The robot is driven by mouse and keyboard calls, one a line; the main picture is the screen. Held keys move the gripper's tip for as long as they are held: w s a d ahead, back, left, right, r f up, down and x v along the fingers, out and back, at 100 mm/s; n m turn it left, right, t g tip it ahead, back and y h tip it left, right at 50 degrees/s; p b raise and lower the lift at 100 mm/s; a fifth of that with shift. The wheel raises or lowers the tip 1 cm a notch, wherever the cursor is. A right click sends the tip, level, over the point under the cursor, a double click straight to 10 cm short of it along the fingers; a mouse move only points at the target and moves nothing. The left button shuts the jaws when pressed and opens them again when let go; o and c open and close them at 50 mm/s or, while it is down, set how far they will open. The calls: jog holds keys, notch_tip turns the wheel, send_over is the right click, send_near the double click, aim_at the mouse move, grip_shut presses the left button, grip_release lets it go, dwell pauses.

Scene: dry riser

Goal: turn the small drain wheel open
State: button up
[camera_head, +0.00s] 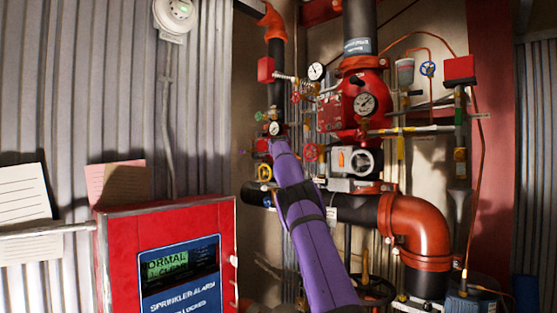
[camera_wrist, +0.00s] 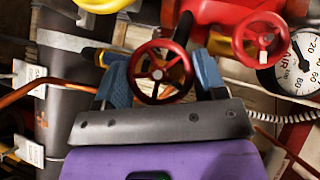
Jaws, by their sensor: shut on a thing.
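A small red spoked handwheel (camera_wrist: 158,73) sits between the two blue finger pads of my gripper (camera_wrist: 163,76) in the wrist view. The pads press on its left and right sides, so my gripper is shut on it. In the head view my purple arm reaches up to the pipework, and my gripper (camera_head: 278,142) is at its far end. The held wheel is mostly hidden there. I cannot read a label marking this wheel as the drain wheel.
A second red handwheel (camera_wrist: 262,40) is close on the right, beside an air gauge (camera_wrist: 298,64). A large red valve body (camera_head: 362,112) and an orange pipe elbow (camera_head: 421,232) stand right of my arm. A red alarm box (camera_head: 120,256) is at the front left.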

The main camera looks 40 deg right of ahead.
jog(key=o, duration=0.9)
jog(key=shift+s+a, duration=0.1)
jog(key=shift+v, duration=5.3)
